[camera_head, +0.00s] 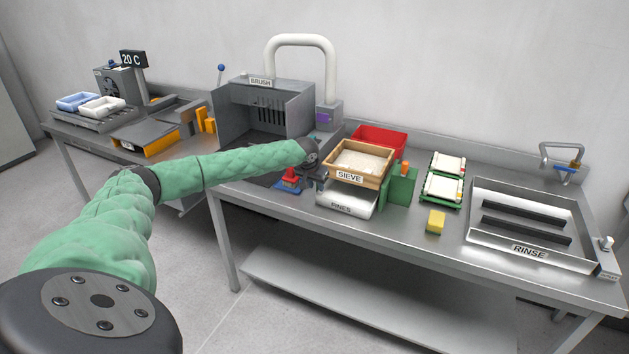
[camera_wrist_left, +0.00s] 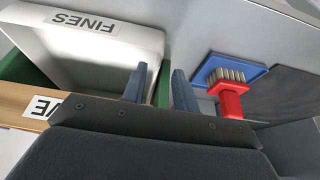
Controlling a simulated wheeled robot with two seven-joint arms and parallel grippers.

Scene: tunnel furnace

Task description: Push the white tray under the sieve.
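The white tray (camera_head: 345,202), labelled FINES, sits on the table with its front part sticking out from below the sieve; its back is hidden there. The wooden sieve (camera_head: 387,166) stands above it on green supports and holds pale grains. In the left wrist view the tray (camera_wrist_left: 132,37) shows at upper left and the sieve's wooden edge (camera_wrist_left: 12,113) at left. My left gripper (camera_head: 314,178) is beside the tray's left side. In the wrist view its two fingers (camera_wrist_left: 160,85) are apart, with one close to the tray's wall; contact is unclear. My right gripper is not in view.
A grey brush booth (camera_head: 235,115) is behind left, and a red bin (camera_head: 385,135) behind the sieve.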

